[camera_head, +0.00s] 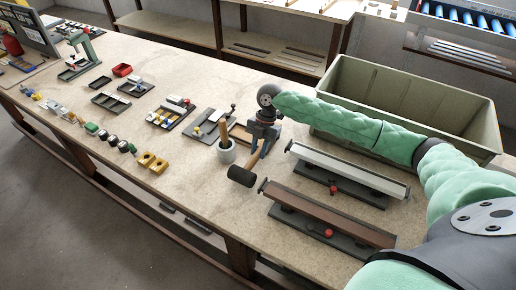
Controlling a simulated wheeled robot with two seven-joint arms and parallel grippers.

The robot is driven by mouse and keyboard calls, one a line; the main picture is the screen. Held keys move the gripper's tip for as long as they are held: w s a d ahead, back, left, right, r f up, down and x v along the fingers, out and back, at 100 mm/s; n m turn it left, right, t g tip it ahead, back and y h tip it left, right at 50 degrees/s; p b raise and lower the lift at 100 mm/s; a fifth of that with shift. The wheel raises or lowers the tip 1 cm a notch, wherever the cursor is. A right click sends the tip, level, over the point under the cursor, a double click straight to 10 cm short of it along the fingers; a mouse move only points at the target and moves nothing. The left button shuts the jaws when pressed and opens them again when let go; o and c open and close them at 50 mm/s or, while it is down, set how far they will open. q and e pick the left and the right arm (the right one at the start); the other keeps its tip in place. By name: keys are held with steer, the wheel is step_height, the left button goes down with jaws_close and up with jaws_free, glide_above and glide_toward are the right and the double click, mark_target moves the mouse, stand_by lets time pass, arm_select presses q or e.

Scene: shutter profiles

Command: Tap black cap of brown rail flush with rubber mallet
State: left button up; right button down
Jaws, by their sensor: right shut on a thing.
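The brown rail (335,218) lies in a dark fixture with a red knob (328,233) on the bench, in the lower right of the head view. A small black cap (262,185) shows at its left end; I cannot tell whether it sits flush. My right gripper (262,142) is shut on the wooden handle of the rubber mallet (241,176). The mallet's black head hangs low, to the left of the brown rail's capped end and apart from it in the picture. My left gripper is not in view.
A white rail (350,173) lies in a similar fixture behind the brown one. A large green-grey bin (405,98) stands behind. Small parts and trays fill the bench's left side.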

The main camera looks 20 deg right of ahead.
steer(key=shift+s+d, duration=0.15)
steer(key=shift+s, duration=0.05)
steer(key=s+d+p, duration=0.1)
steer(key=s+d, duration=0.1)
steer(key=s, duration=0.1)
steer(key=shift+d+p, duration=0.2)
steer(key=shift+p, duration=0.1)
steer(key=shift+w+a+r, duration=0.1)
steer(key=shift+w+a, duration=0.9)
steer(key=shift+w, duration=0.2)
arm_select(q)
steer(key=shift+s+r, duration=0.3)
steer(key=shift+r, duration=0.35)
arm_select(e)
steer(key=shift+s, duration=0.1)
